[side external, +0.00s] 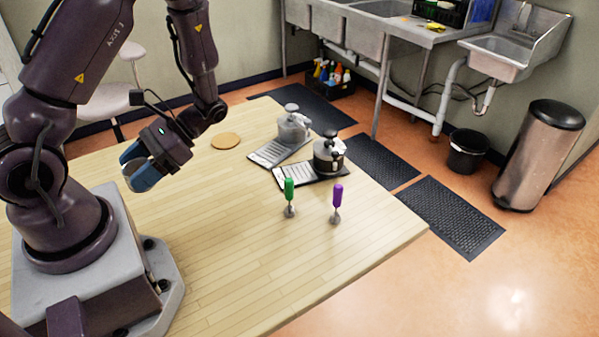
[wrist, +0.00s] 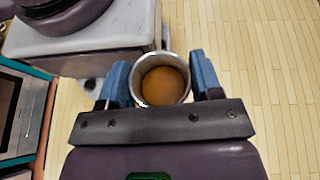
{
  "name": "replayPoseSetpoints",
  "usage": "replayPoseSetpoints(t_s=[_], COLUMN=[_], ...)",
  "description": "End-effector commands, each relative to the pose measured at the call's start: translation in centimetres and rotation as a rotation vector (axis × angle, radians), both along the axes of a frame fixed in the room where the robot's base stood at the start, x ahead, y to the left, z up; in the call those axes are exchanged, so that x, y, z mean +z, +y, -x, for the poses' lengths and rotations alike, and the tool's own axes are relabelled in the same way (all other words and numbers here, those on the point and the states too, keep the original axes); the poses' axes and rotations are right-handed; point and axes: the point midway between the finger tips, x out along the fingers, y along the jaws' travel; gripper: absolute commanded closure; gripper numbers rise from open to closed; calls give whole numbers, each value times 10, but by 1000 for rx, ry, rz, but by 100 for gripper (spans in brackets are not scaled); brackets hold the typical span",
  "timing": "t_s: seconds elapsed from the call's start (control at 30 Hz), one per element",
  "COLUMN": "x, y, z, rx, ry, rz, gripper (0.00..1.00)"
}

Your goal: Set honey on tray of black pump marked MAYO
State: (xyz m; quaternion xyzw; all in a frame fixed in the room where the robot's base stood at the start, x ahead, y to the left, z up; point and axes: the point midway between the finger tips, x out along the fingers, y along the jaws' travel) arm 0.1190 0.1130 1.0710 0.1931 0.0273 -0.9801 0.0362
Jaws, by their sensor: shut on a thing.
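My gripper (side external: 138,167) is shut on a metal cup of honey-brown contents, raised over the left part of the table near my base. In the wrist view the cup (wrist: 161,82) sits between the blue fingers with its open top facing the camera. A black pump (side external: 329,150) stands on a dark tray (side external: 289,179) with a pale marked area, at the table's far right side. A grey pump (side external: 292,126) with a similar tray (side external: 270,153) stands just behind it. Lettering on both is too small to read. My gripper is well left of both trays.
A round wooden disc (side external: 225,140) lies left of the grey pump. The table (side external: 235,230) is otherwise clear; its right edge runs close to the pumps.

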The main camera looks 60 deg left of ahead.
Motion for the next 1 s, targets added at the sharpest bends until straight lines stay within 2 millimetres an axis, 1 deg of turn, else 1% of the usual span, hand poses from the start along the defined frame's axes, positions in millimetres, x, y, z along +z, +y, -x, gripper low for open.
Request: replayPoseSetpoints(t_s=[0.03, 0.13, 0.2, 0.27, 0.3, 0.37, 0.4, 0.5, 0.63, 0.73, 0.8, 0.9, 1.0], x=[-2, -4, -4, -3, -2, 1, 3, 9, 19, 27, 34, 41, 47], y=[-14, -43, -62, -76, -85, -96, -102, -112, -116, -110, -103, -89, -75], z=[1, -5, -13, -22, -29, -41, -51, -75, -109, -135, -151, -170, -183], rx=[127, 387, 569, 724, 828, 981, 1080, 1328, 1637, 1868, 2020, 2209, 2359], ry=[2, 2, 0, 1, 0, 0, -1, -1, -2, -2, -3, -3, -2], rz=[2, 2, 2, 2, 1, 0, 0, 0, 0, 0, -1, -1, -2], gripper=[67, 67, 67, 67, 67, 67, 67, 67, 67, 67, 67, 67, 67])
